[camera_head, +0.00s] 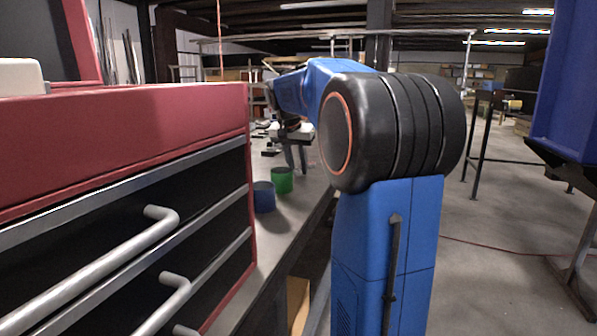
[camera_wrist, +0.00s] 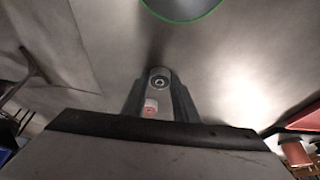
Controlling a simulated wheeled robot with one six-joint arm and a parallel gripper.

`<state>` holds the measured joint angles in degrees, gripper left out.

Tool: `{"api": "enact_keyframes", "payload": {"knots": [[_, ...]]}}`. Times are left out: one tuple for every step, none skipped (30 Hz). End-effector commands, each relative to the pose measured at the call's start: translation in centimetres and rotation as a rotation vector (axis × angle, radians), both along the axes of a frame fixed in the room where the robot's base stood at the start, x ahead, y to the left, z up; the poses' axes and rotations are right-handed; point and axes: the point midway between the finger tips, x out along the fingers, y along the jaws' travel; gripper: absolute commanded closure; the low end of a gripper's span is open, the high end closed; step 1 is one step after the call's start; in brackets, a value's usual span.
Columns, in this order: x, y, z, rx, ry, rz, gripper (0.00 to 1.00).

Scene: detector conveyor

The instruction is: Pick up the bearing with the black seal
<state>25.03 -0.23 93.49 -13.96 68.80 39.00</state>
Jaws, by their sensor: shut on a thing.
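In the wrist view a small round bearing (camera_wrist: 159,78), pale with a dark ring around its centre, sits at the tips of my gripper (camera_wrist: 160,88). The fingers are shut on it. The seal colour is hard to make out at this size. A small white and red piece (camera_wrist: 151,107) shows between the fingers, nearer the palm; I cannot tell what it is. In the head view my gripper (camera_head: 296,158) points down over the grey bench, just behind the green cup, and the bearing cannot be made out there.
A green cup (camera_head: 282,180) and a blue cup (camera_head: 264,197) stand on the bench (camera_head: 305,205). The green cup's rim (camera_wrist: 182,20) shows at the top of the wrist view. A red drawer cabinet (camera_head: 125,130) fills the left. Small items lie farther back.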

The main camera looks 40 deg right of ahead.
Motion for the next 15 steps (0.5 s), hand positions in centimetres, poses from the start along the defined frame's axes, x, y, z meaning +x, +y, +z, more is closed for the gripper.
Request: {"api": "enact_keyframes", "payload": {"knots": [[0.0, 0.0, 0.1, 0.0, 0.0, 0.0, 0.97], [0.0, 0.0, 0.2, -0.001, 0.0, 0.0, 0.97], [0.0, 0.0, 0.4, -0.001, 0.0, 0.0, 0.97], [0.0, 0.0, 0.6, 0.0, -0.001, 0.0, 0.97], [0.0, 0.0, 0.9, -0.001, -0.002, -0.001, 0.97], [0.1, 0.0, 1.5, -0.002, -0.003, 0.0, 0.97], [0.1, 0.0, 1.9, -0.001, -0.003, 0.0, 0.97], [0.1, 0.0, 2.4, -0.001, -0.003, 0.0, 0.97], [0.1, 0.0, 3.1, -0.001, -0.004, -0.001, 0.97], [0.1, 0.0, 3.7, 0.0, -0.003, -0.001, 0.97], [0.1, 0.0, 4.3, -0.001, -0.004, -0.001, 0.97], [0.1, 0.0, 5.0, -0.001, -0.003, 0.0, 0.97], [0.1, 0.0, 5.6, -0.001, -0.003, 0.0, 0.97], [0.1, 0.0, 6.1, -0.002, -0.003, 0.0, 0.97], [0.1, 0.0, 6.8, -0.001, -0.003, 0.0, 0.97]]}}
